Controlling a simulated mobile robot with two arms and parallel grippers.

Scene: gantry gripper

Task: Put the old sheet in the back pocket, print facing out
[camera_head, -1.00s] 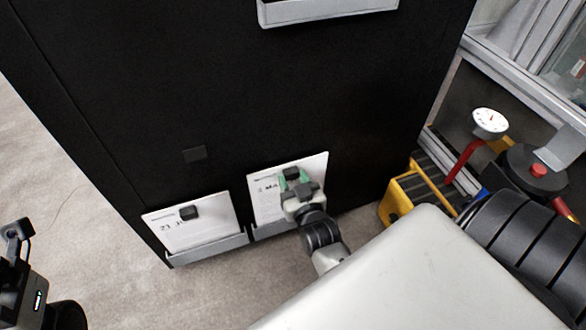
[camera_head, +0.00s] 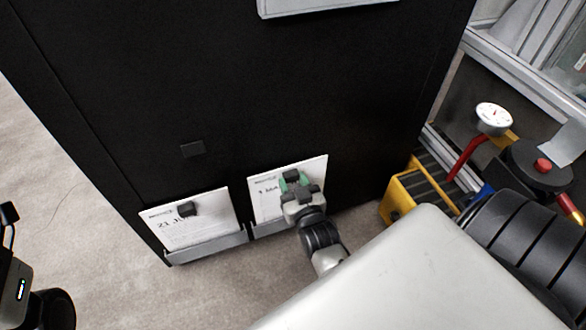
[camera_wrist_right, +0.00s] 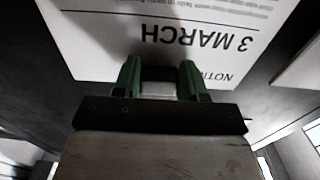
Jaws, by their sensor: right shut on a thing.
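A white sheet reading "3 MARCH" (camera_wrist_right: 190,35) stands in the right-hand low grey pocket on the black panel, print facing out; it also shows in the head view (camera_head: 262,205). My right gripper (camera_head: 293,182), with green fingers, is shut on a small dark tab (camera_head: 291,175) on the front of this sheet, near its top edge. Its fingers also show in the wrist view (camera_wrist_right: 160,78). A second printed sheet (camera_head: 200,228) with its own dark tab (camera_head: 187,208) stands in the left-hand low pocket (camera_head: 207,248). My left gripper (camera_head: 9,213) is cut off at the left edge.
The black panel (camera_head: 250,90) bears a pale holder (camera_head: 320,6) at the top. A yellow-and-black crate (camera_head: 408,195) stands at right, near a pressure gauge (camera_head: 494,118) and a red handle. Open carpet (camera_head: 110,230) lies at left.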

